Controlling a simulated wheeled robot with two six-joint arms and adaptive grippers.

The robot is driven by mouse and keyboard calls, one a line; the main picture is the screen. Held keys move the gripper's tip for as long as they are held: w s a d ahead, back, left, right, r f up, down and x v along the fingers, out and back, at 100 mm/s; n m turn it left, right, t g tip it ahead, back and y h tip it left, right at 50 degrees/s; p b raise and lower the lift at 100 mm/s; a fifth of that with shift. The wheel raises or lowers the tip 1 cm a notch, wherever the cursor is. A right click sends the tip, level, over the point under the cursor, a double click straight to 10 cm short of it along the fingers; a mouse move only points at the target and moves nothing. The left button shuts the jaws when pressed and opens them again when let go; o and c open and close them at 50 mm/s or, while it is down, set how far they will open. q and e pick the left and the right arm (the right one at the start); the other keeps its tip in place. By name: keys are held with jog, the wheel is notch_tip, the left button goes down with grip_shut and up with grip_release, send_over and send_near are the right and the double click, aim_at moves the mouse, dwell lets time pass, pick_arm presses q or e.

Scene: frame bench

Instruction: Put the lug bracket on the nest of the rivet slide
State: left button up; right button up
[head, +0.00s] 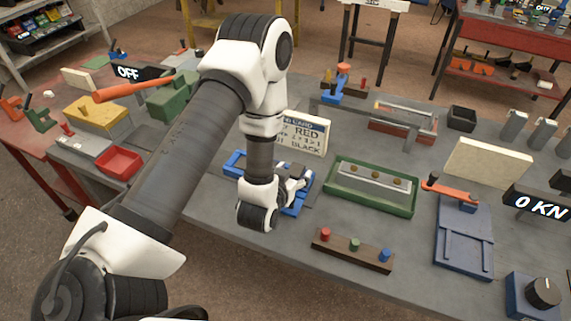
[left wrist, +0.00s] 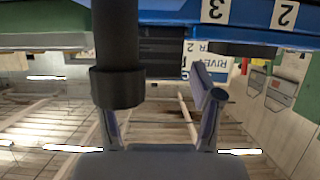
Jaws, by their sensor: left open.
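My left gripper (head: 294,184) is open, low over a blue frame (head: 235,163) that may be the rivet slide. My arm covers much of this frame, so its nest is not clear. The left wrist view shows a blue edge (left wrist: 250,12) marked 3 and 2, close to the gripper, and a dark upright (left wrist: 117,50) whose identity I cannot tell. A green tray (head: 371,206) to the right holds a pale metal bar (head: 372,180) with several brass-coloured spots. I cannot pick out the lug bracket with certainty. The right gripper is not seen.
A printed card (head: 312,135) stands behind the blue frame. A blue fixture (head: 463,250) with an orange lever stands right. A red bin (head: 119,160) is left. Bare bench shows in front of the green tray.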

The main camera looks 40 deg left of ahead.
pick_arm(q)
jog(key=shift+f+b+v, duration=0.25)
jog(key=shift+b+v, duration=0.1)
jog(key=shift+v, duration=0.85)
jog(key=p+v, duration=0.4)
jog(key=r+p+v, duration=0.1)
jog(key=v, duration=0.1)
jog(key=shift+d+r+p, duration=0.1)
jog(key=shift+r+p, duration=0.1)
jog(key=shift+p, duration=0.2)
jog(key=shift+s+f+p, duration=0.2)
jog(key=shift+s+p, duration=0.25)
jog(key=shift+s, duration=0.25)
jog(key=shift+d, duration=0.1)
jog(key=shift+f, duration=0.1)
